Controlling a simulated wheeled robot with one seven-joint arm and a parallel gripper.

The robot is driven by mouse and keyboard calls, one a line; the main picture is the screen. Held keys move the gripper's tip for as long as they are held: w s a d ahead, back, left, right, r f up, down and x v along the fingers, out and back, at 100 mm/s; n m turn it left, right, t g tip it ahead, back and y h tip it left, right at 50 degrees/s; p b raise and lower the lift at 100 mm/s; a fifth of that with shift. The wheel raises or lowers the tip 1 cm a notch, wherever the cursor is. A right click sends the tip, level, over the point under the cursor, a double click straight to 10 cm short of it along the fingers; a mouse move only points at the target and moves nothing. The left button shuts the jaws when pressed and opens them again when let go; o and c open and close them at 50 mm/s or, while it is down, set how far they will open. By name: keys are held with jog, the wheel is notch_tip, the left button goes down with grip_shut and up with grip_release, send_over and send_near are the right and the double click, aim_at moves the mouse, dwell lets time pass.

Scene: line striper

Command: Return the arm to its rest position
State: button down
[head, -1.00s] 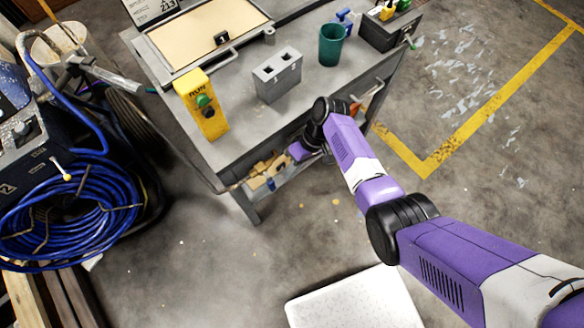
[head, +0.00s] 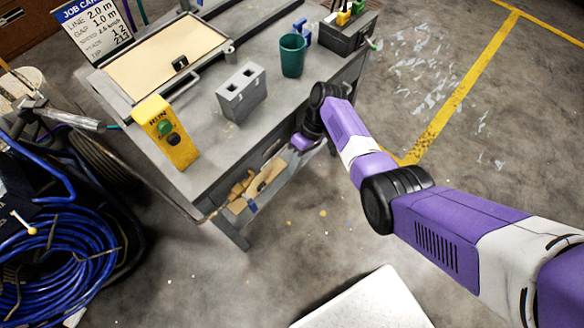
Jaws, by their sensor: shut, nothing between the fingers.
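My arm reaches in from the lower right of the head view, bent at a black elbow joint, to a black wrist beside the right side of the grey workbench (head: 222,150). My gripper (head: 301,143) shows only as a small purple end below the wrist, at the bench's near right side. Its fingers are small and hard to make out; it is shut with nothing held.
On the bench are a yellow RUN switch box (head: 166,135), a grey two-socket block (head: 241,92), a green cup (head: 292,56) and a framed tan board (head: 165,52). A blue hose coil (head: 62,250) lies left. A white slab (head: 365,302) is at the bottom; floor between is clear.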

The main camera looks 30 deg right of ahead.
dwell(0.4)
jog(key=s+a+f+m+t+h, duration=0.25)
jog(key=s+f+t, duration=0.25)
jog(key=s+f, duration=0.7)
jog(key=s+d+r+t+h, duration=0.1)
jog(key=s+r+t+h, duration=0.3)
jog(key=s+r, duration=0.6)
jog(key=s+r+t, duration=0.2)
jog(key=s+r, duration=0.1)
jog(key=r, duration=0.7)
jog(key=s+r+t, duration=0.3)
jog(key=r, duration=0.8)
jog(key=s+r+m+t, duration=0.1)
jog(key=s+r+t, duration=0.2)
jog(key=r, duration=0.8)
jog(key=shift+s+y, duration=0.35)
jog(key=shift+s, duration=0.2)
jog(key=shift+a+f, duration=0.1)
jog(key=shift+a, duration=0.05)
